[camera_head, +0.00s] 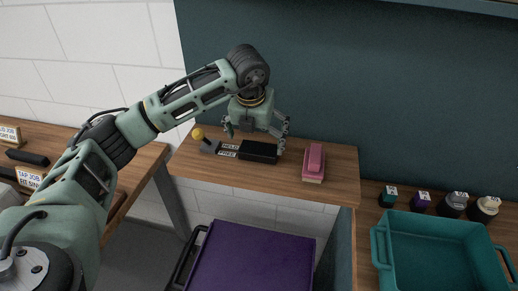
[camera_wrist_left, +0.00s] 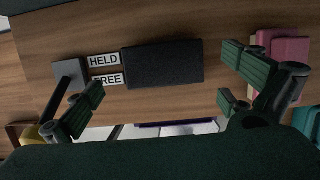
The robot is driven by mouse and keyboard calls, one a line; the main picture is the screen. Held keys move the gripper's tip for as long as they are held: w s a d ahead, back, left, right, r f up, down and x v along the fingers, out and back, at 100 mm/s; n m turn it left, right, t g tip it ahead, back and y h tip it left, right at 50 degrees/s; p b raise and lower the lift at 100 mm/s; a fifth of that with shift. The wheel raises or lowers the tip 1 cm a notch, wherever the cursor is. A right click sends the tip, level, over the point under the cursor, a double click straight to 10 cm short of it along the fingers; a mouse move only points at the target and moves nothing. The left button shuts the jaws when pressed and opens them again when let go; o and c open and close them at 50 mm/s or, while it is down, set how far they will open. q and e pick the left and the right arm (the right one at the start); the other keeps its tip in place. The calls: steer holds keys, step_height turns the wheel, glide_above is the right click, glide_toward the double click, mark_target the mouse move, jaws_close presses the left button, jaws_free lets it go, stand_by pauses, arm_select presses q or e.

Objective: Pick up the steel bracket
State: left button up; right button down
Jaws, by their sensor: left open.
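No steel bracket can be made out for certain in either view. My left gripper (camera_head: 255,140) is open above a wooden shelf, pointing down over a flat black block (camera_head: 258,152). In the left wrist view the block (camera_wrist_left: 163,64) lies between the spread fingers (camera_wrist_left: 163,84), and nothing is seen held. Labels reading HELD and FREE (camera_wrist_left: 104,61) lie left of the block, beside a grey plate with a lever (camera_wrist_left: 67,72). The lever has a yellow knob (camera_head: 198,134). My right gripper is not in view.
A pink block on a pale base (camera_head: 314,160) stands right of the black block. A teal crate (camera_head: 440,220) and several small bottles (camera_head: 420,201) are at right. A purple-topped thing (camera_head: 250,262) is below the shelf (camera_head: 340,190). A bench with labels (camera_head: 30,177) is at left.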

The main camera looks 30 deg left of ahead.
mark_target(259, 148)
arm_select(q)
steer(key=p+x, duration=0.1)
steer(key=x, duration=0.2)
steer(key=shift+d+f+p, duration=0.2)
steer(key=shift+f+p, duration=0.05)
steer(key=shift+p, duration=0.05)
steer(key=shift+w+f, duration=0.15)
steer(key=shift+f, duration=0.2)
steer(key=shift+c, duration=0.3)
steer(key=c, duration=1.3)
steer(key=shift+w+r, duration=0.1)
steer(key=shift+c, duration=0.9)
steer(key=shift+r, duration=0.15)
